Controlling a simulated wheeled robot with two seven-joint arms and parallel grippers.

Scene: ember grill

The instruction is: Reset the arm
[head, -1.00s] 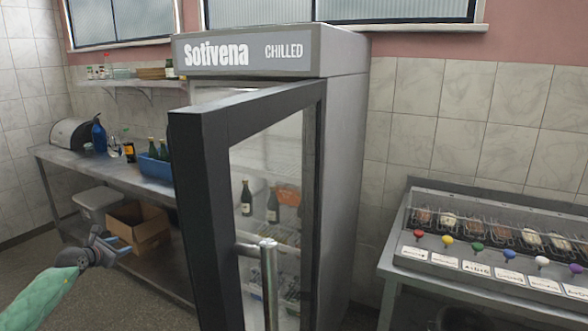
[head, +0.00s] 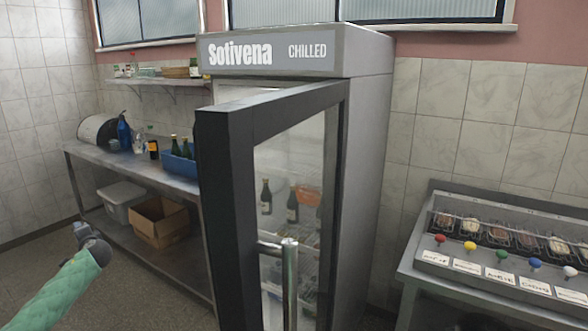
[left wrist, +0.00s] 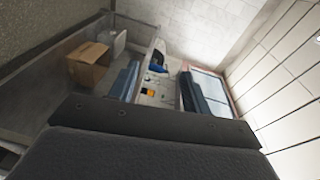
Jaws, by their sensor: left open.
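My left arm comes in from the lower left in the head view, in a green sleeve, and ends in the dark left gripper (head: 86,234). The gripper is in the air to the left of the open fridge door and in front of the steel side table. In the left wrist view the two blue-grey fingers (left wrist: 158,88) are spread apart with nothing between them. My right gripper is not in view.
The Sotivena fridge (head: 372,150) has its glass door (head: 225,200) swung open toward me, with a vertical handle (head: 290,280). A steel table (head: 130,172) holds a blue crate (head: 180,168). A cardboard box (head: 158,225) sits below. A skewer grill (head: 500,250) stands right.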

